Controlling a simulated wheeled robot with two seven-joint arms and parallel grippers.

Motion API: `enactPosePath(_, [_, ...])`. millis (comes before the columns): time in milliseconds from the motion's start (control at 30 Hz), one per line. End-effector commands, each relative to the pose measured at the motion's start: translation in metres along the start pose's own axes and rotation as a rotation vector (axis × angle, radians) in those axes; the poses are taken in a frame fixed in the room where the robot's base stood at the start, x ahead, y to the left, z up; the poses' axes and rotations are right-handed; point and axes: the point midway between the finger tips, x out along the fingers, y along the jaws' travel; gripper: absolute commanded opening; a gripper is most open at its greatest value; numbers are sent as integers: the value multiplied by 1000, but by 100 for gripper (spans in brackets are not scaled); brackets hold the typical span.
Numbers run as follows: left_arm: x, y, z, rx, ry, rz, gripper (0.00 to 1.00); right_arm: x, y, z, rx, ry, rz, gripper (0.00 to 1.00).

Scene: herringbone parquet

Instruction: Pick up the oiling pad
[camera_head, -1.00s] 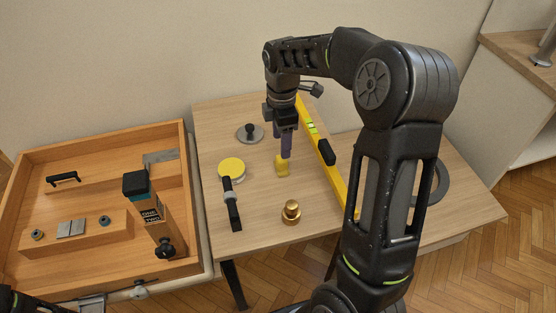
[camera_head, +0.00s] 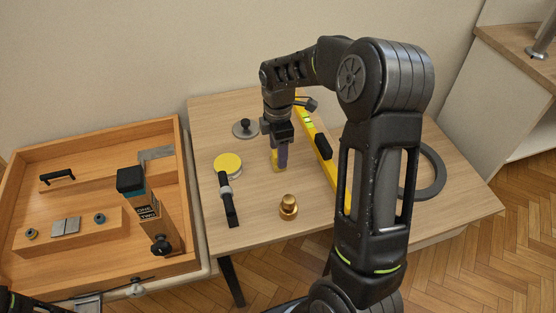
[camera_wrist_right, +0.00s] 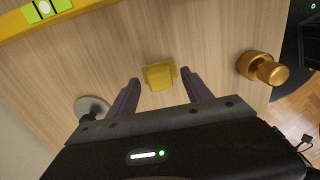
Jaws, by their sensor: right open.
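A small yellow block, which I take to be the oiling pad (camera_head: 277,168), sits on the table in the head view. It also shows in the right wrist view (camera_wrist_right: 158,77), with bare tabletop around it. My right gripper (camera_head: 280,160) points down over it, its purple fingers hiding part of the block in the head view. In the right wrist view the gripper (camera_wrist_right: 160,76) is open, with one finger on each side of the pad and a gap on both sides. My left gripper is out of view; only a dark bit of that arm shows at the bottom left.
A brass knob-shaped piece (camera_head: 289,208), a yellow-topped round tin (camera_head: 228,165), a black-strapped tool (camera_head: 227,200) and a grey disc with knob (camera_head: 244,128) stand nearby. A yellow spirit level (camera_head: 331,172) lies right. A wooden tray (camera_head: 95,265) with tools is left.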

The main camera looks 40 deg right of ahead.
Motion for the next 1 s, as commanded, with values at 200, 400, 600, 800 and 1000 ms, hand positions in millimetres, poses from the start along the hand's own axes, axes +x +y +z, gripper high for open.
enactPosePath(200, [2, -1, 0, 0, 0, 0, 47, 16, 0, 0, -1, 1, 1, 58])
enactPosePath(400, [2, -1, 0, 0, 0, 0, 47, 15, 0, 0, 0, 1, 1, 58])
enactPosePath(600, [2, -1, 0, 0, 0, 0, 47, 15, 0, 0, 0, 1, 1, 58])
enactPosePath(800, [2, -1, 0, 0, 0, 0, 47, 15, 0, 0, 0, 1, 1, 53])
enactPosePath(1000, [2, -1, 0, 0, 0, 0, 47, 15, 0, 0, 0, 1, 1, 37])
